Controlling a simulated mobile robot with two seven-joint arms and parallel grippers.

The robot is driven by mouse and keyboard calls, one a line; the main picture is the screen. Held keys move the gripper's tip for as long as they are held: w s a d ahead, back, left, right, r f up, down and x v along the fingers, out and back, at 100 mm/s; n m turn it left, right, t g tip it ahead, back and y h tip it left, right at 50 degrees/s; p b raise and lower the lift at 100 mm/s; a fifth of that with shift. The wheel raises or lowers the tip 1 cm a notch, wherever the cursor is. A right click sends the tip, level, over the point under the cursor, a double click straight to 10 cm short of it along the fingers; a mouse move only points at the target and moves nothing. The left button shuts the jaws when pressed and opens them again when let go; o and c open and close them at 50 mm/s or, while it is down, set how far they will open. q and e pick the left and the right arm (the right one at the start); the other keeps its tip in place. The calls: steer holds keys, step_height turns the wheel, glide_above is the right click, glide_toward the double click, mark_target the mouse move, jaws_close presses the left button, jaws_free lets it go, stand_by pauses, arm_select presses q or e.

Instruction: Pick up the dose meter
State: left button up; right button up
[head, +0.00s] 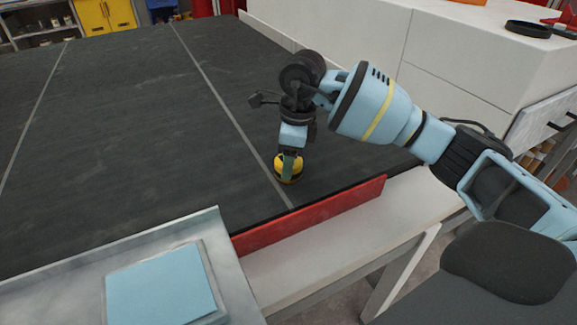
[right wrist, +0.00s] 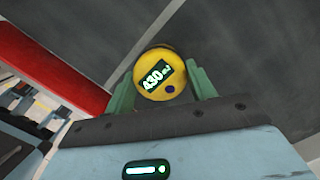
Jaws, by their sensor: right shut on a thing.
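The dose meter (head: 288,174) is a small round yellow and black device on the dark belt, close to the red edge strip in the head view. In the right wrist view the dose meter (right wrist: 158,77) shows its yellow face with a lit display reading about 430. My right gripper (head: 289,163) points down at it. Its green fingers (right wrist: 160,90) stand on either side of the dose meter and are shut on it. Whether its underside touches the belt I cannot tell. My left gripper is not in view.
The dark belt surface (head: 120,130) is wide and clear, with pale seam lines. A red strip (head: 310,217) runs along its near edge. A metal tray with a blue pad (head: 165,285) is at lower left. A white housing (head: 450,60) stands at upper right.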

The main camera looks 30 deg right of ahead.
step_height(320, 180, up, 10)
stand_by(0.6)
